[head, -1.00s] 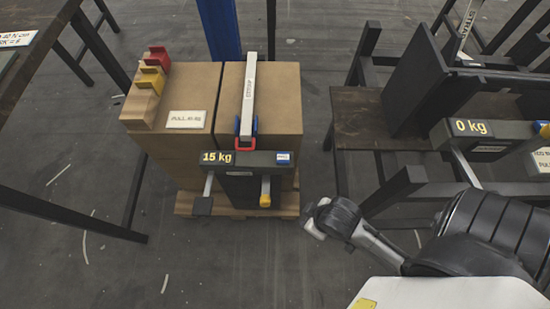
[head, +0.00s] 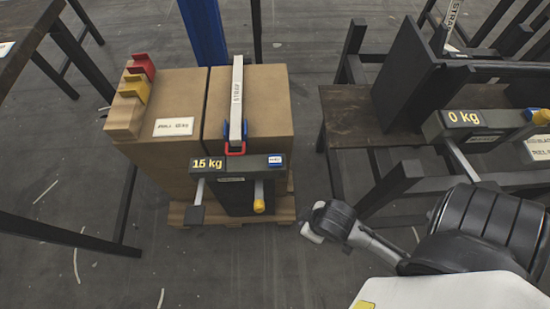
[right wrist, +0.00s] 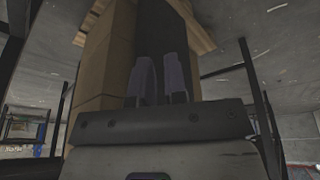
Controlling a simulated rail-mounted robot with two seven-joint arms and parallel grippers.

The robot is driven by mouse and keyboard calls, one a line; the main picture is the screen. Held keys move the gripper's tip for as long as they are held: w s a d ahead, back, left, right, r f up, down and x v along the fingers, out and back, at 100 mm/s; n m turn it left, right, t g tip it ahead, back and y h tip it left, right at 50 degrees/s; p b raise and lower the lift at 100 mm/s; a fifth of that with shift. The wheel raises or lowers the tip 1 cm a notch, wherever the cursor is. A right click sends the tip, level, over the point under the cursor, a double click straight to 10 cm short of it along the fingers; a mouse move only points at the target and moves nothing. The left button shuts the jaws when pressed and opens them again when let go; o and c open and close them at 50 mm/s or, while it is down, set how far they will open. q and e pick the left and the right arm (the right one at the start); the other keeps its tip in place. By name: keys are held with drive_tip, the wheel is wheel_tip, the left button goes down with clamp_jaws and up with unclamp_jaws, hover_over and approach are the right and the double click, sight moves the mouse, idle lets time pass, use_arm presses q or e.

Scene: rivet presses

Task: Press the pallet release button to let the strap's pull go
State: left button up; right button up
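The strapping unit (head: 235,166) is a dark bar reading "15 kg" at the front of the strapped cartons. It has a blue-and-white patch (head: 276,161) at its right end and a yellow-tipped lever (head: 259,206) below. I cannot tell which part is the release button. A pale strap (head: 237,100) runs over the carton top (head: 268,105) to a red-and-blue buckle (head: 235,146). My right gripper (head: 312,233) is right of the pallet (head: 287,207), apart from it and empty. Its two fingers (right wrist: 159,75) show close together in the right wrist view. My left gripper is out of view.
Red and yellow hooked pieces (head: 137,78) sit on the left carton, beside a label (head: 174,127). A second unit (head: 464,121) reads "0 kg" at the right, by a dark bench (head: 352,110). Dark frame legs stand at the left. The floor in front of the pallet is clear.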

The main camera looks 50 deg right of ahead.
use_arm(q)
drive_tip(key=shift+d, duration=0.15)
use_arm(e)
drive_tip(key=shift+a, duration=0.1)
clamp_jaws()
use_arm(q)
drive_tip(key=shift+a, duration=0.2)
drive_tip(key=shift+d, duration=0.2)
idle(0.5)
